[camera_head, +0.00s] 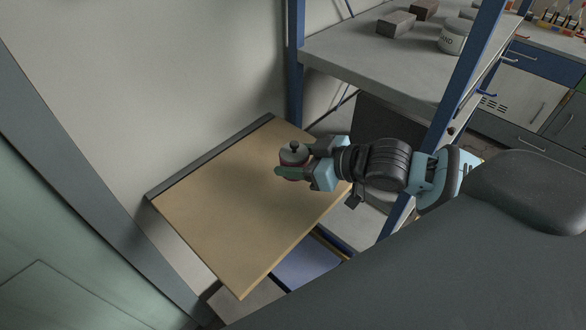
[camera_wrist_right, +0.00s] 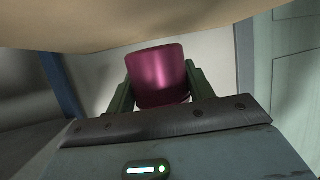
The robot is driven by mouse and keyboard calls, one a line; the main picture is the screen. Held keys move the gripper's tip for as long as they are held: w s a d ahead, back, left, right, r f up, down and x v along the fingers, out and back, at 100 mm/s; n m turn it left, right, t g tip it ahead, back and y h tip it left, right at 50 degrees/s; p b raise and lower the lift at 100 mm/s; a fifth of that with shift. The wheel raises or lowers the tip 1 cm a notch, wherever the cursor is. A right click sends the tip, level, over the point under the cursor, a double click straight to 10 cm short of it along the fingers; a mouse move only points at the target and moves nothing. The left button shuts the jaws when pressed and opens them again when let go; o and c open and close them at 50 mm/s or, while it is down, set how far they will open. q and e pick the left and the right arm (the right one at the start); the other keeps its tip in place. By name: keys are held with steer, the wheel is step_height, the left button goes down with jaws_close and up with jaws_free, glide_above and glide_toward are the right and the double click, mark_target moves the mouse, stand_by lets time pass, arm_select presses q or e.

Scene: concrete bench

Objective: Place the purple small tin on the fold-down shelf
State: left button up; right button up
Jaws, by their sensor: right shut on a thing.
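The purple small tin (camera_head: 293,158) has a pale lid with a dark knob in the head view. In the right wrist view its magenta body (camera_wrist_right: 160,77) sits between the two green fingers. My right gripper (camera_head: 291,168) is shut on the tin and holds it over the right part of the fold-down shelf. The fold-down shelf (camera_head: 228,215) is a tan board against the wall; it also shows as a tan surface in the wrist view (camera_wrist_right: 130,22). I cannot tell whether the tin touches the board. My left gripper is not in view.
A blue post (camera_head: 295,60) rises behind the shelf. The left and front of the shelf are bare.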

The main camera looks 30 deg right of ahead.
steer(key=shift+w+a, duration=0.1)
steer(key=shift+w, duration=0.2)
steer(key=shift+f, duration=1.7)
steer(key=shift+f, duration=0.1)
steer(key=o, duration=1.1)
steer(key=shift+f, duration=0.1)
steer(key=shift+c, duration=0.2)
